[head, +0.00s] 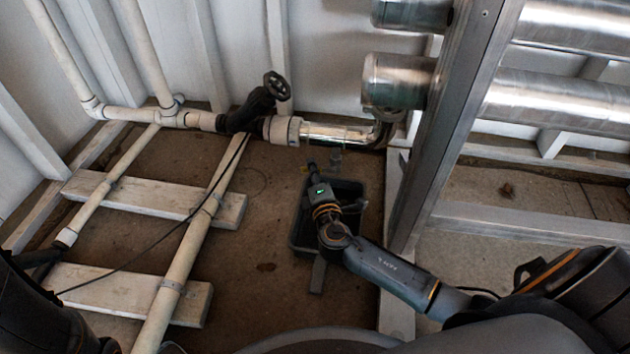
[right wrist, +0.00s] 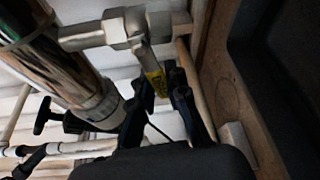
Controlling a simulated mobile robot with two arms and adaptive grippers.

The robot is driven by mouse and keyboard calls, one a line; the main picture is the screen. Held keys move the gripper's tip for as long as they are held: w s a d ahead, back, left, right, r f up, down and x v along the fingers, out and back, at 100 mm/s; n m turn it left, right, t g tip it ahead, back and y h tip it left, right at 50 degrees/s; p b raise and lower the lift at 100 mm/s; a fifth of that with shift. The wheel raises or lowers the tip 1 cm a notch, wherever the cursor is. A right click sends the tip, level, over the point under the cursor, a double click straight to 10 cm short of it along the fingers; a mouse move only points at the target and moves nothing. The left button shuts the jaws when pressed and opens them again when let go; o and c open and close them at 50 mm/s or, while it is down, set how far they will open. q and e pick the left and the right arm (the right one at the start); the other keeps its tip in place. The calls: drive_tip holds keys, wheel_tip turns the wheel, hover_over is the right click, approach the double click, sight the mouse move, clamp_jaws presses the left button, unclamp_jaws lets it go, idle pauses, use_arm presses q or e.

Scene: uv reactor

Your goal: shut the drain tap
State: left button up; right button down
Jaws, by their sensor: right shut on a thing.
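The drain tap (right wrist: 125,30) is a small silver valve body branching off the shiny metal pipe (head: 338,132). In the head view it shows small below that pipe (head: 336,158). Its lever, with a yellow sleeve (right wrist: 154,82), angles away from the valve body in the right wrist view. My right gripper (right wrist: 165,88) has its two dark fingers on either side of the lever's yellow end and is shut on it. In the head view the right gripper (head: 311,168) is small, and its fingertips are hard to make out. My left gripper is not clearly in view.
A dark open tub (head: 297,238) stands on the floor under the tap and my right wrist. A steel frame post (head: 455,125) stands close on the right. White pipes on planks (head: 130,300) lie left.

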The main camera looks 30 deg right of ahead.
drive_tip(key=shift+d+r+m+t+b, duration=0.1)
drive_tip(key=shift+r+m+t+b, duration=0.35)
drive_tip(key=shift+m+b, duration=0.65)
drive_tip(key=shift+r, duration=0.1)
drive_tip(key=c, duration=1.3)
unclamp_jaws()
